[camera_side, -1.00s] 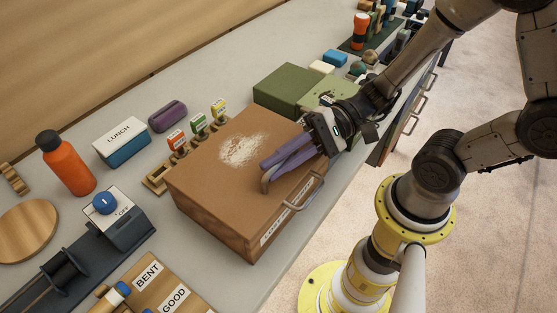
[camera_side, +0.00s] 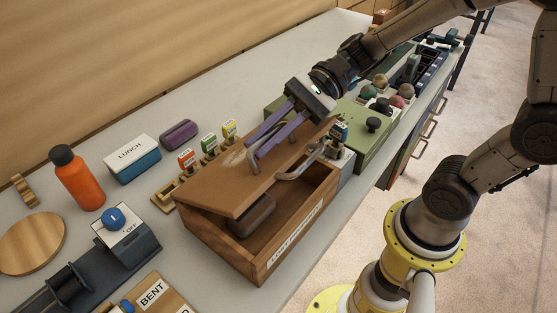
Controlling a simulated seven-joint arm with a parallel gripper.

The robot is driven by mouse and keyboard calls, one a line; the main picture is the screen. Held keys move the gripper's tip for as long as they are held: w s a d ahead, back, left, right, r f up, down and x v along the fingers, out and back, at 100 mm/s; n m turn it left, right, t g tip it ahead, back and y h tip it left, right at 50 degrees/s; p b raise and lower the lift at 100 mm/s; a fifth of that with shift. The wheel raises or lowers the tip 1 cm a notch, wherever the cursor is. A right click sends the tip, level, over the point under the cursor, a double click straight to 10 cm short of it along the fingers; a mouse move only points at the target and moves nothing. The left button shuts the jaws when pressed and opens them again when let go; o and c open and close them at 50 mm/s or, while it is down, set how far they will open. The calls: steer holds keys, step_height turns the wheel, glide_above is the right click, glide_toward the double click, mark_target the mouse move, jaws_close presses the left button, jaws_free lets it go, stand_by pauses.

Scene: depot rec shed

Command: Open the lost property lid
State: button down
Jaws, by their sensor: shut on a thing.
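The brown wooden box (camera_side: 233,255) stands on the grey bench with a white label on its front; the lettering is too small to read surely. Its lid (camera_side: 215,189) is tilted up, with the front edge raised and a gap showing the inside. A dark brown rounded object (camera_side: 252,217) lies inside. A grey metal loop (camera_side: 303,164) shows at the lid's raised edge. My gripper (camera_side: 258,148), with purple fingers, is shut on a grey bar handle (camera_side: 257,165) on top of the lid; the fingers partly hide it.
Orange, green and yellow tags (camera_side: 209,146) stand close behind the box. A lunch box (camera_side: 134,160), purple case (camera_side: 179,134), orange bottle (camera_side: 79,180) and switch box (camera_side: 127,238) are to the left.

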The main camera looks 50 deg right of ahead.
steer(key=w+r+m+g, duration=0.2)
steer(key=w+m, duration=0.1)
steer(key=w, duration=0.3)
steer(key=w+r+m+g, duration=0.2)
steer(key=w+r+m, duration=0.1)
steer(key=w, duration=0.3)
steer(key=shift+w, duration=0.35)
steer(key=c, duration=1.2)
jaws_free()
steer(key=shift+o, duration=0.2)
steer(key=v, duration=1.3)
steer(key=shift+w+d+r, duration=0.2)
steer(key=shift+w+d, duration=0.05)
steer(key=shift+d, duration=0.1)
steer(key=shift+a, duration=0.1)
